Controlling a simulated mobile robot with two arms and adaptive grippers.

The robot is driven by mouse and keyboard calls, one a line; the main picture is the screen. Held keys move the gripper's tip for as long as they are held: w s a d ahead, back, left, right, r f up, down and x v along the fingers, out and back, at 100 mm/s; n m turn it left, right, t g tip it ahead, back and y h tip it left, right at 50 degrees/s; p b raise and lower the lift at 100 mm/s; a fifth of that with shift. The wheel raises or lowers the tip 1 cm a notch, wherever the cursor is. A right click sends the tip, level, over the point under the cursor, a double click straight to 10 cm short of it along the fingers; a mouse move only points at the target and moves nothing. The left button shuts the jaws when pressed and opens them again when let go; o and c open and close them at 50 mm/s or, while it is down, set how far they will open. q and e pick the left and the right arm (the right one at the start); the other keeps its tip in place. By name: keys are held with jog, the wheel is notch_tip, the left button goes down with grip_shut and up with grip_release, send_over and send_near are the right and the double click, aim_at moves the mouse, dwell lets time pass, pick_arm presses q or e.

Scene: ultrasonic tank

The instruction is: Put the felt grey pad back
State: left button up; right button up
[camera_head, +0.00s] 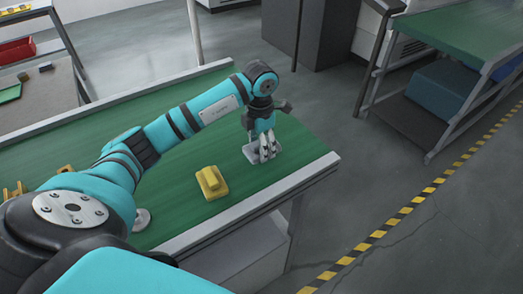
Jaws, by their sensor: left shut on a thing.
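The grey pad (251,154) is at the right part of the green table top (300,150), near its right end. My left gripper (266,152) points down at it and is shut on it. The fingers hide part of the pad. I cannot tell whether the pad touches the table or is just above it. My right gripper is not in view.
A yellow block on a yellow base (211,183) stands on the table, left of and nearer than the grey pad. A grey rim (240,208) edges the table.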

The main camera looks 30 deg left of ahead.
pick_arm(q)
jog(key=shift+w+f, duration=0.1)
jog(key=shift+f, duration=0.2)
notch_tip(320, 180, down, 4)
jog(key=shift+w+r+p, duration=0.15)
jog(key=shift+p, duration=0.45)
jog(key=o, duration=0.8)
jog(key=shift+c, duration=0.2)
jog(key=o, duration=0.3)
jog(key=shift+o, duration=0.2)
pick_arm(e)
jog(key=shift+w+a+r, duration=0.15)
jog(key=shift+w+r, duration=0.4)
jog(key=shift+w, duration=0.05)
